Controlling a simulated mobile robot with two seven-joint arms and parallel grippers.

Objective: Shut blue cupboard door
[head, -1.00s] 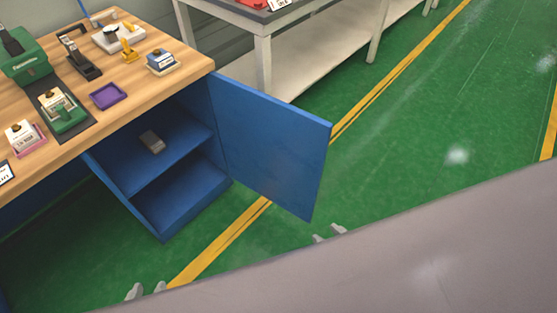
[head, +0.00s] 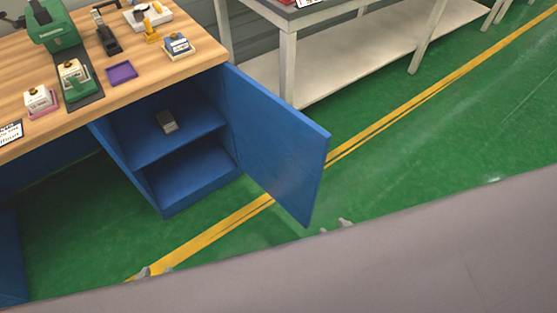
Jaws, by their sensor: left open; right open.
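The blue cupboard door (head: 275,143) stands wide open, hinged at the right side of the blue cupboard (head: 188,187) under the wooden workbench. The cupboard's shelf holds a small dark grey box (head: 166,122). Only the fingertips of my grippers show above the grey edge at the bottom. My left gripper (head: 152,272) is low at the left, in front of the cupboard and apart from it. My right gripper (head: 335,226) is just below and right of the door's lower outer corner; I cannot tell if it touches. Both are open and empty.
The wooden workbench (head: 150,80) carries a purple tray (head: 121,72), a green machine (head: 54,26) and several small items. A white table (head: 370,48) stands behind the door. Green floor with a yellow line (head: 400,115) is clear to the right.

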